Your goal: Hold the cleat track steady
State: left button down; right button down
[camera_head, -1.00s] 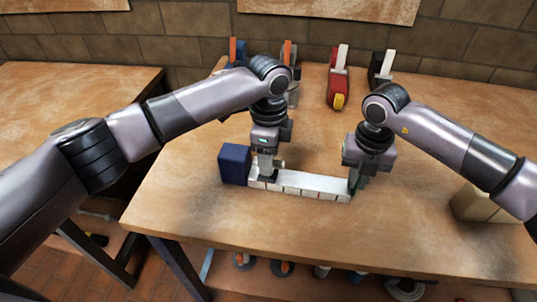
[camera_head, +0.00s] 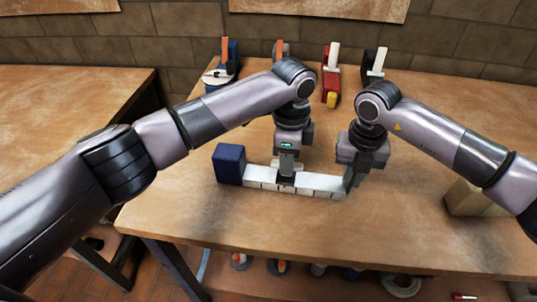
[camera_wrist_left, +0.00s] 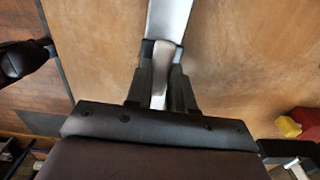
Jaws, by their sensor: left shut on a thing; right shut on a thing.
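The cleat track (camera_head: 322,186) is a long white bar with dark cross lines, lying on the wooden table. A dark blue block (camera_head: 230,163) stands at its left end. My right gripper (camera_head: 350,178) is shut on the track's right end. My left gripper (camera_head: 287,176) points down over the track's middle. In the left wrist view its fingers (camera_wrist_left: 160,95) are closed around a pale grey piece (camera_wrist_left: 159,75), with the white track (camera_wrist_left: 171,14) showing beyond. The lower end of that piece and its contact with the track are hard to make out.
Several clamp-like tools stand along the table's back, including a red one (camera_head: 331,90) and a dark one (camera_head: 374,65). A beige block (camera_head: 470,199) sits at the right, by my right arm. The table front is clear.

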aim_at(299, 165)
pick_arm(q)
jog(key=shift+s+d, duration=0.15)
jog(key=shift+d, duration=1.2)
jog(key=c, duration=1)
grip_release()
jog(key=shift+o, duration=0.2)
notch_tip(299, 165, up, 12)
